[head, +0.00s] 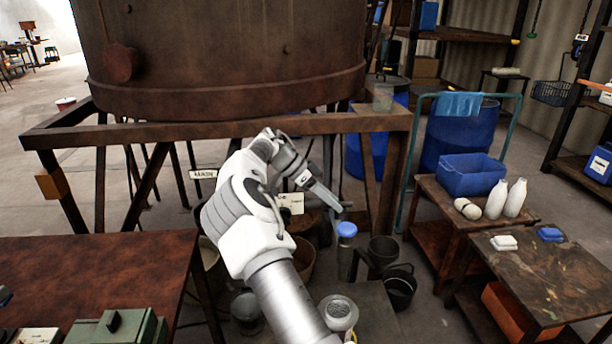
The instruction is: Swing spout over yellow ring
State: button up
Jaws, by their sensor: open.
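A large rusty brown vat (215,50) stands on a metal frame (210,131) at the top of the head view. My white arm reaches up from the bottom middle, and my gripper (334,207) is in front of and below the frame's front beam. It is open, with nothing visible in it. A grey cylinder with a blue cap (346,230) stands just below and right of the gripper.
A brown table (100,275) is at the left. Black buckets (400,287) stand right of the blue-capped cylinder. At the right are a low table (545,270) and a cart bearing a blue bin (470,174) and white bottles (516,197). Open floor shows at far left.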

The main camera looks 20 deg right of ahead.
jog(key=p+v, duration=0.3)
jog(key=v, duration=0.9)
jog(key=shift+a, duration=0.2)
